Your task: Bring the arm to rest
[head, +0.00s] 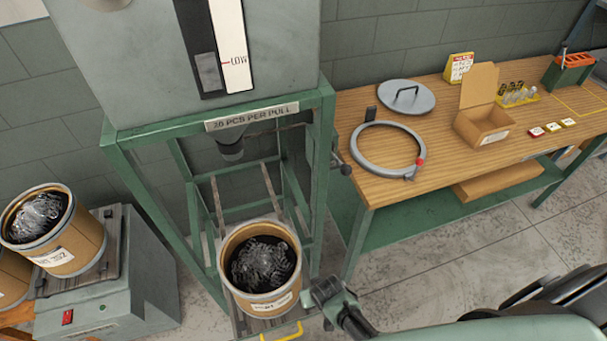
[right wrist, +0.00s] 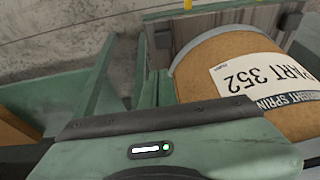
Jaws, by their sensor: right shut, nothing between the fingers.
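My right arm comes in from the lower right in the head view. My right gripper (head: 326,294) is shut and empty, just right of a tan drum (head: 266,298) filled with metal springs. I see a small gap between the gripper and the drum in the head view. The drum stands upright on a platform under the green frame of the hopper. In the right wrist view the same drum (right wrist: 205,75) shows its label, PART 352, very close; my green hand fills the bottom and the fingertips are hidden. My left gripper is not in view.
A grey hopper (head: 150,60) stands on a green frame (head: 325,190). A wooden bench (head: 440,150) holds a clamp ring (head: 362,168), a lid (head: 385,97) and an open box (head: 480,135).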

